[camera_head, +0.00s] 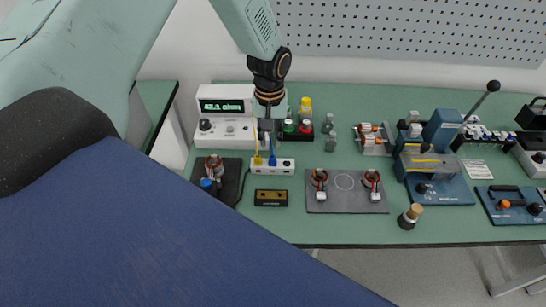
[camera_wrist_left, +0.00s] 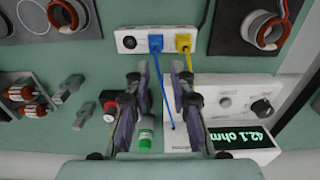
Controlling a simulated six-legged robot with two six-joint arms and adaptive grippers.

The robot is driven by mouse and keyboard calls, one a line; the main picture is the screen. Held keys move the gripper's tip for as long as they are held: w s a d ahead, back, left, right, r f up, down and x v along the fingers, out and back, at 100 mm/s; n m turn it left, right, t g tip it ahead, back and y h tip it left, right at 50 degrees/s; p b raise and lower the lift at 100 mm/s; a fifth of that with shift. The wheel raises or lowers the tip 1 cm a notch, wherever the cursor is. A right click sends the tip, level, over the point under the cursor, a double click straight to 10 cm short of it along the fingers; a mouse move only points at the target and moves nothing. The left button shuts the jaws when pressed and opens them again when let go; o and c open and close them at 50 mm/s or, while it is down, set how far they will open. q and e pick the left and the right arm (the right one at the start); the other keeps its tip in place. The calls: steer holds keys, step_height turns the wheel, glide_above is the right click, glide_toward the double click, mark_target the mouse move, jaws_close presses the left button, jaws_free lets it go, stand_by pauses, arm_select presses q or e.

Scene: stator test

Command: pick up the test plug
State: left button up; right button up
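A white socket block (camera_head: 286,166) stands near the front of the green bench. A yellow plug (camera_head: 257,159) and a blue plug (camera_head: 272,160) sit in it, each with a cable; I cannot tell which is the test plug. In the left wrist view the blue plug (camera_wrist_left: 155,42) and the yellow plug (camera_wrist_left: 183,42) sit side by side in the block (camera_wrist_left: 130,40). My left gripper (camera_head: 268,130) points down above and behind the block. Its two fingers (camera_wrist_left: 155,95) are apart with nothing held between them. My right gripper is not in view.
A white meter (camera_head: 225,128) reading 42.1 ohm stands close left of my gripper. Red- and green-capped bottles (camera_head: 304,126) stand close right. A black box (camera_head: 271,198) lies in front of the block. A grey mat with copper coils (camera_head: 345,202) lies to the right.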

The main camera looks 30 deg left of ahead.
mark_target(271, 155)
arm_select(q)
steer(key=f, duration=0.3)
steer(key=d+f, duration=0.1)
steer(key=f, duration=0.1)
steer(key=shift+s+d, duration=0.1)
steer(key=shift+s, duration=0.2)
steer(key=shift+a+f, duration=0.25)
steer(key=shift+f, duration=0.05)
steer(key=shift+d+r, duration=0.15)
steer(key=shift+d, duration=0.15)
steer(key=shift+c, duration=1.1)
jaws_close()
steer(key=shift+a, duration=0.15)
